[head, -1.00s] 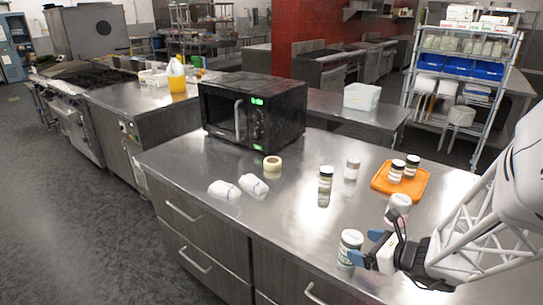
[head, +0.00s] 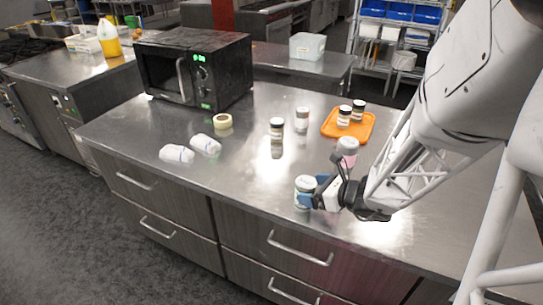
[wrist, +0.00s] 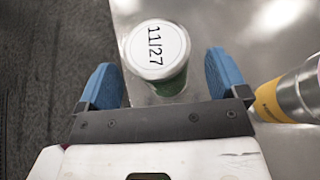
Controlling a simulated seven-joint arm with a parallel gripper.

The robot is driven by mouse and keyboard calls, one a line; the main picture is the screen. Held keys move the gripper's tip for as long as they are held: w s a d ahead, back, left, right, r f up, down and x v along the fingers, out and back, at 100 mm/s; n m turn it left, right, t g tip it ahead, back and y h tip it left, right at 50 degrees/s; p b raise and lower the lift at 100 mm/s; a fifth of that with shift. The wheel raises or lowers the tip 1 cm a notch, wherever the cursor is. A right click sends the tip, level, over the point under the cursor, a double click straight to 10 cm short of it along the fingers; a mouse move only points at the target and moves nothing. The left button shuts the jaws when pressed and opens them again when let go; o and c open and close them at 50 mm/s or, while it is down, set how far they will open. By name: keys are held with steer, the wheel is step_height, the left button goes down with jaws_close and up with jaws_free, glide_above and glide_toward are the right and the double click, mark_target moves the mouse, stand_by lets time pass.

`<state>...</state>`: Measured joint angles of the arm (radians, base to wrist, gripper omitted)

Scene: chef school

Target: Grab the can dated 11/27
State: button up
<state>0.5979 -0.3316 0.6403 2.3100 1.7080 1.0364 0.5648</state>
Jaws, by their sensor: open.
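The can dated 11/27 (wrist: 158,55) stands upright in the wrist view, its white lid marked "11/27" facing the camera and a green side showing below. My gripper (wrist: 165,85) is open, with one blue finger on each side of the can's near part and a visible gap at each side. In the head view the same can (head: 304,190) stands near the front edge of the steel counter, with my gripper (head: 315,191) at its right side, partly covering it. I cannot tell whether a finger touches it.
A yellow-labelled container (wrist: 290,92) stands just right of my right finger. A pink jar with a pale lid (head: 347,150) is behind my gripper. Jars (head: 277,131) stand farther back, some on an orange tray (head: 336,131). The counter's front edge drops to the floor at left.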

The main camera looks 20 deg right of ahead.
steer(key=shift+x, duration=1.5)
steer(key=shift+c, duration=0.2)
steer(key=c, duration=1.1)
steer(key=shift+c, duration=0.2)
steer(key=shift+r, duration=0.2)
step_height(320, 180, up, 10)
steer(key=shift+f, duration=0.15)
